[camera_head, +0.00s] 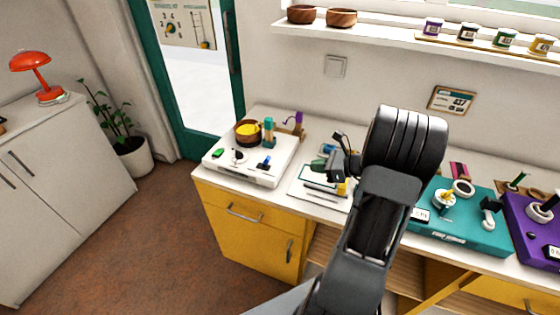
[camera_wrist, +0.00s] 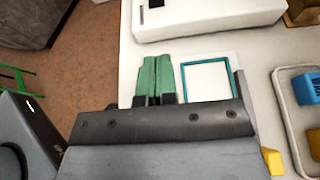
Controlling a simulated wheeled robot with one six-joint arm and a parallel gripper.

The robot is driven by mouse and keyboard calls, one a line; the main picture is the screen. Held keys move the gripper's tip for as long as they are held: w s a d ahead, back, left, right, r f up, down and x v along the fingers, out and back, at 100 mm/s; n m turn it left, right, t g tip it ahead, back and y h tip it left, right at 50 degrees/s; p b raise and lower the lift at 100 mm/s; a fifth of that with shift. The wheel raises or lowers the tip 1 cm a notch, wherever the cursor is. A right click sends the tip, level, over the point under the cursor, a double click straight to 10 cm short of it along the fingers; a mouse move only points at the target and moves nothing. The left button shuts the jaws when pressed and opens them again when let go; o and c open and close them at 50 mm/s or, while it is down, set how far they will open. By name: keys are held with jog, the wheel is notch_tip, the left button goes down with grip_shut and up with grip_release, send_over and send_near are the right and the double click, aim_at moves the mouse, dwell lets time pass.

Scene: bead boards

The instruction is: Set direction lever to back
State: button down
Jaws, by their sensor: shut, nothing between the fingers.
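I cannot tell which control is the direction lever, as no readable label marks it. A white board (camera_head: 247,178) on the left of the counter carries a small blue-and-black part (camera_head: 264,163) and a green part (camera_head: 219,153). A teal board (camera_head: 470,237) on the right carries a grey lever-like part with a dark top (camera_head: 490,212). My gripper (camera_head: 329,158) is above the counter between these boards, touching neither. In the wrist view its green fingers (camera_wrist: 157,78) are shut together and empty. The edge of a white board (camera_wrist: 210,18) shows ahead of them.
A white sheet or plate with a teal frame (camera_wrist: 209,82) lies beside the fingers. A grey tray (camera_wrist: 286,112) with a blue block (camera_wrist: 300,88) stands to its right. A purple board (camera_head: 525,232) is at the far right. A wooden bowl (camera_head: 248,132) sits at the white board's back.

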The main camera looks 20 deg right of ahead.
aim_at(266, 162)
jog(key=shift+w+a, duration=0.1)
jog(key=x, duration=0.9)
jog(key=shift+w+a+f, duration=0.1)
jog(key=shift+a, duration=0.15)
jog(key=shift+w+a+r+p, duration=0.4)
jog(key=shift+w+a, duration=0.3)
jog(key=shift+w, duration=0.1)
jog(key=shift+w+a+r, duration=0.35)
jog(key=shift+w+a, duration=0.25)
jog(key=shift+w, duration=0.1)
jog(key=shift+r+p, duration=0.15)
jog(key=shift+p, duration=0.25)
